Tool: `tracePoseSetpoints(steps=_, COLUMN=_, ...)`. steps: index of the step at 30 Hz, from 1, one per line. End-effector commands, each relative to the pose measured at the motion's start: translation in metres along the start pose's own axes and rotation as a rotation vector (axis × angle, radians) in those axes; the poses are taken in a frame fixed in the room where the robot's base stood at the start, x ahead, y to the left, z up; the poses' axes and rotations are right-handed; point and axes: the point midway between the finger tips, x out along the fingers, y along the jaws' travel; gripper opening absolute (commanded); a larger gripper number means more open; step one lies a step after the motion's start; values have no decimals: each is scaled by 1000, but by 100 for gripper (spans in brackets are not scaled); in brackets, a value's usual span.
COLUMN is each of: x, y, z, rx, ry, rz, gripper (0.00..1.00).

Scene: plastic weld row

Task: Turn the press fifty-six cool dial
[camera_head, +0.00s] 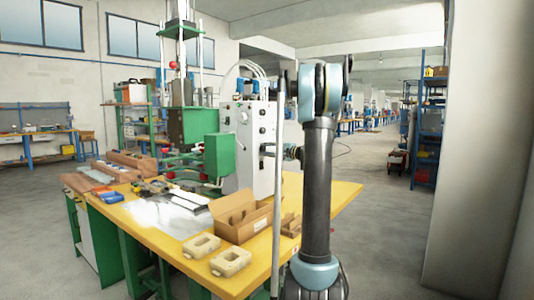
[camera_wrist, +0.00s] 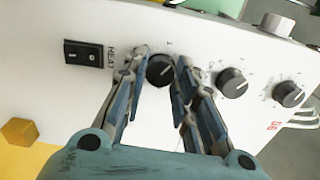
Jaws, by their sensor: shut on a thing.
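The white control panel (camera_wrist: 205,45) fills the wrist view, with a row of black dials that have white pointer lines. My gripper (camera_wrist: 160,68) is shut on the leftmost black dial (camera_wrist: 160,71), with one finger on each side of it. A middle dial (camera_wrist: 232,83) and a right dial (camera_wrist: 289,94) are free. I cannot read which dial is marked cool. A small red mark that looks like 56 sits below the right dial. In the head view my gripper (camera_head: 294,152) reaches the right side of the white press box (camera_head: 242,140).
A black rocker switch (camera_wrist: 83,53) marked HEAT is left of the held dial. In the head view the yellow table (camera_head: 345,196) bears an open cardboard box (camera_head: 240,228) and two beige parts (camera_head: 230,262).

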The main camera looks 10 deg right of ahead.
Motion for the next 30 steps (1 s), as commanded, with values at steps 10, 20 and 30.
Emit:
tracePoseSetpoints(steps=10, x=-1, y=2, z=1, rx=-1, ry=-1, rz=3, gripper=47)
tracePoseSetpoints(steps=20, x=-7, y=1, z=0, rx=0, ry=1, rz=2, gripper=47)
tracePoseSetpoints(steps=30, x=-66, y=1, z=-1, rx=0, ry=3, rz=3, gripper=47)
